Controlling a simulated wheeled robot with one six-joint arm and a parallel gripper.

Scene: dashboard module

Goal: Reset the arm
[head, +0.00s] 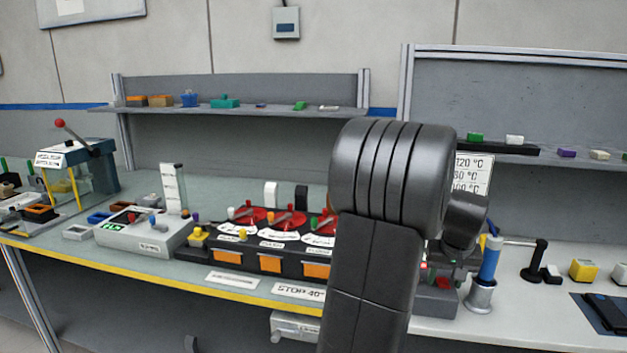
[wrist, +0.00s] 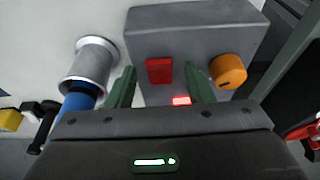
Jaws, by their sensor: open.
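My gripper (wrist: 160,90) shows in the wrist view with its two green fingers apart and nothing between them. It is in front of a grey box (wrist: 200,35) with a red square button (wrist: 160,70), an orange knob (wrist: 228,71) and a lit red light (wrist: 181,101). The light shows between the fingers. I cannot tell whether a finger touches the box. In the head view my dark arm stands in front of the right half of the bench and hides the gripper and most of that box.
A blue-handled tool (head: 490,258) stands in a metal cup (head: 480,297) right of my arm. A dashboard module with red dials (head: 288,219) is on its left. A black lever (head: 535,260) and a yellow block (head: 583,270) are further right. Shelves (head: 240,110) run behind.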

